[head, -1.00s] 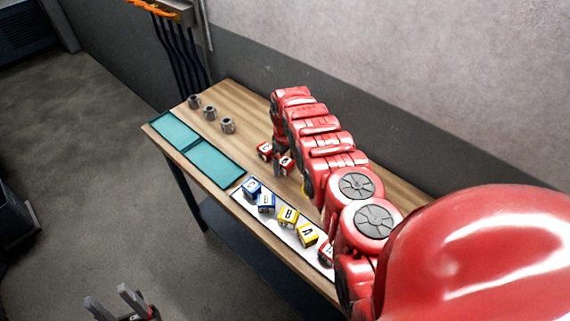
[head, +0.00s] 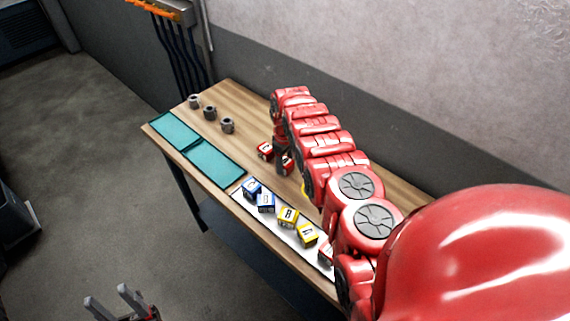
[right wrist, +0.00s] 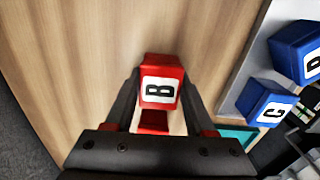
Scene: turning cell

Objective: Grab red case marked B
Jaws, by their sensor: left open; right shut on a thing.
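The red case marked B (right wrist: 160,82) sits between the two fingers of my right gripper (right wrist: 158,92) in the right wrist view, its white letter label facing the camera. My right gripper is shut on it, low over the wooden table. In the head view the held red case (head: 287,166) is mostly hidden by my right gripper and arm. Another red case (head: 264,150) stands just left of it. A red patch (right wrist: 153,122) shows below the held case in the wrist view; I cannot tell what it belongs to. My left gripper (head: 112,300) is open and empty, over the floor.
A white tray (head: 240,195) along the table's front edge holds blue, yellow and red cases. Two teal mats (head: 215,163) lie left of it. Several grey metal parts (head: 228,125) stand behind the mats. A wall runs behind the table.

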